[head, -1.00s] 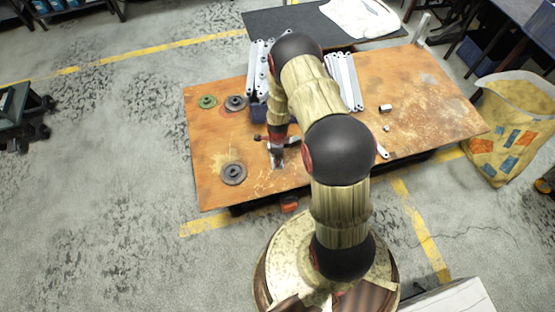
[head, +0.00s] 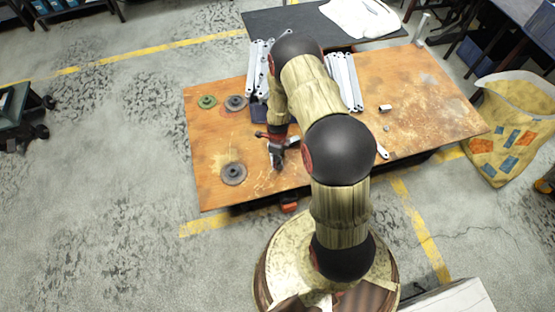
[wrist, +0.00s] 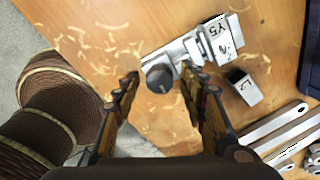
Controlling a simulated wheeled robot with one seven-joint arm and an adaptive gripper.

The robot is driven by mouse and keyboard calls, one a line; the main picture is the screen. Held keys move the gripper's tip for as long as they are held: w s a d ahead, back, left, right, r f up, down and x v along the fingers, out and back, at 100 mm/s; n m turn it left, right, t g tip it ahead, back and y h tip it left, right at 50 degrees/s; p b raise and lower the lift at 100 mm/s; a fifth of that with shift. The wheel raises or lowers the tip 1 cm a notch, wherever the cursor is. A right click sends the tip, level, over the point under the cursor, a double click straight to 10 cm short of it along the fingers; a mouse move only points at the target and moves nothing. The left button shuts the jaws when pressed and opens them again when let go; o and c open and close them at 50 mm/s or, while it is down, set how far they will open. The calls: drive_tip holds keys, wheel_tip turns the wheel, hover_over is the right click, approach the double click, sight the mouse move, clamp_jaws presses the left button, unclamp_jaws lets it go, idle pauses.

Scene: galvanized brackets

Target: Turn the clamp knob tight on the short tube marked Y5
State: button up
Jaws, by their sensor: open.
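The short tube marked Y5 (wrist: 222,38) lies on the orange-brown tabletop in the wrist view, its label facing up. A silvery clamp sits on its left end, with a round dark grey clamp knob (wrist: 158,76). My gripper (wrist: 161,74) is open, its fingertips on either side of the knob. A gap shows on the left of the knob; I cannot tell whether the right fingertip touches it. In the head view my gripper (head: 277,158) is low over the table's front left part, and the knob is hidden there.
A short tube marked L2 (wrist: 243,87) lies close to Y5. Long grey brackets (wrist: 285,125) lie at the lower right. On the table (head: 430,105), dark round discs (head: 233,173) and a green disc (head: 207,101) lie to the left. The table's right side is mostly clear.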

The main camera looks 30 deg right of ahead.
idle(0.3)
drive_tip(key=n, duration=0.8)
drive_tip(key=shift+n, duration=0.4)
drive_tip(key=n, duration=0.9)
drive_tip(key=shift+c, duration=1.3)
drive_tip(key=c, duration=0.7)
drive_tip(key=shift+c, duration=0.6)
